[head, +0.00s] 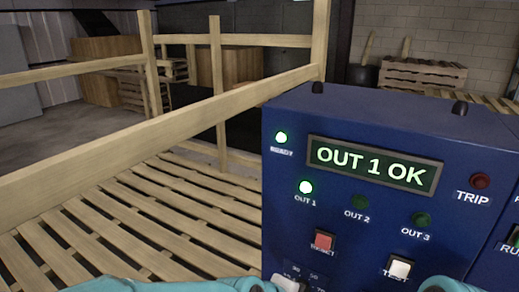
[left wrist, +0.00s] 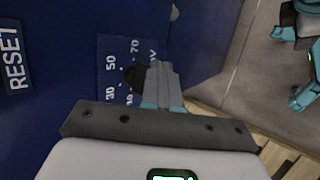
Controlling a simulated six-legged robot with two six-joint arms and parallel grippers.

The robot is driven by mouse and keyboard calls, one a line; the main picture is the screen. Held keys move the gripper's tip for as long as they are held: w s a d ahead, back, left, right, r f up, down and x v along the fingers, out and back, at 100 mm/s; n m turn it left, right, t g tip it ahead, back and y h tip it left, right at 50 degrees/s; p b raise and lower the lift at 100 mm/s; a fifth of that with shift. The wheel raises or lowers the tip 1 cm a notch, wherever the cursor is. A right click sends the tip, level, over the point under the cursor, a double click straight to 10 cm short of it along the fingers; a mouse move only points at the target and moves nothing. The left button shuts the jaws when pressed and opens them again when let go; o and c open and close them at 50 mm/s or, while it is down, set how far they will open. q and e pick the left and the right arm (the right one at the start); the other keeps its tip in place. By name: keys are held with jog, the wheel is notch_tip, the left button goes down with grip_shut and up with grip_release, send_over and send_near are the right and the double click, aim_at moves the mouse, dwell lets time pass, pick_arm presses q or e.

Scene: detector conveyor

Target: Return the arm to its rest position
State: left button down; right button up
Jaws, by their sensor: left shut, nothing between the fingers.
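The blue detector panel (head: 385,115) stands at the right in the head view. Its display (head: 375,165) reads "OUT 1 OK". In the left wrist view my left gripper (left wrist: 160,68) is shut and empty, close beside a dark knob (left wrist: 134,76) on a numbered dial (left wrist: 112,55). I cannot tell whether they touch. Teal arm parts show at the bottom of the head view. My right gripper is out of view.
A red reset button (head: 323,241) and a white test button (head: 399,267) sit low on the panel. A slatted wooden deck (head: 130,215) with a wooden rail (head: 160,135) lies left of it. Crates (head: 420,78) stand behind. Open floor shows at the far left.

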pick_arm(q)
jog(key=s+a+f+n+g+y, duration=0.1)
jog(key=s+a+f+g+y, duration=0.15)
jog(key=a+f, duration=0.75)
jog(key=s+a+f+n+g+y, duration=0.1)
jog(key=s+a+f, duration=0.2)
jog(key=a+f, duration=0.65)
jog(key=s+a+f+m+g, duration=0.1)
jog(key=s+f+m, duration=0.9)
jog(key=s, duration=0.2)
jog(key=shift+a, duration=0.4)
jog(key=shift+s+f, duration=0.1)
